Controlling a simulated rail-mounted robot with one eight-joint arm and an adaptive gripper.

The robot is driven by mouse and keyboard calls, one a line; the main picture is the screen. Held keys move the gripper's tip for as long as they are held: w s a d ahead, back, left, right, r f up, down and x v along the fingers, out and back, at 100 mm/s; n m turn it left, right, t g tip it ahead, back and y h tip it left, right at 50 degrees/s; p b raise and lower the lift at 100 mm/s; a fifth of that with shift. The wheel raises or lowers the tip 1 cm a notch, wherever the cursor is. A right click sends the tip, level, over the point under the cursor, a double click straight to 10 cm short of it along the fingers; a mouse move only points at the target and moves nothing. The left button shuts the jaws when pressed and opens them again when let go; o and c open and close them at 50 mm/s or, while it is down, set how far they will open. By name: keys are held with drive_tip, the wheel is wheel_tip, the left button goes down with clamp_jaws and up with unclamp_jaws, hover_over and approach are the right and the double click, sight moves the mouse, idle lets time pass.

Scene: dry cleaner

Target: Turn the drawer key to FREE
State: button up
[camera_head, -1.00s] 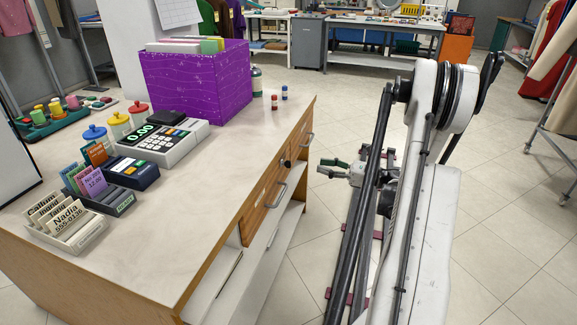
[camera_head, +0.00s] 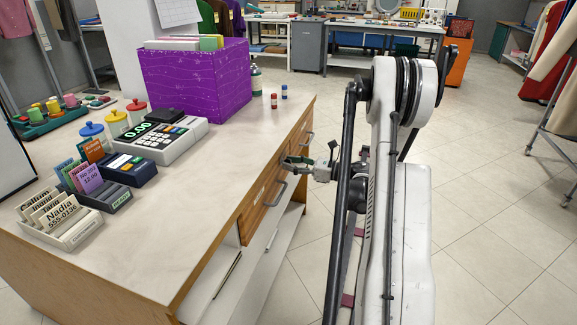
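The wooden drawer front (camera_head: 257,208) is on the right side of the counter, with a grey bar handle (camera_head: 280,190). The drawer looks closed. My gripper (camera_head: 289,164) is at the counter front, just above and right of that handle, where the dark lock with the key sits.
On the counter top (camera_head: 200,215) stand a purple box (camera_head: 195,85), a cash register (camera_head: 160,138), card holders and small thread spools (camera_head: 274,100). A second handle (camera_head: 307,143) is farther along the front.

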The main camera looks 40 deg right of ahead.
drive_tip(key=shift+w+a, duration=0.25)
drive_tip(key=shift+w, duration=0.2)
clamp_jaws()
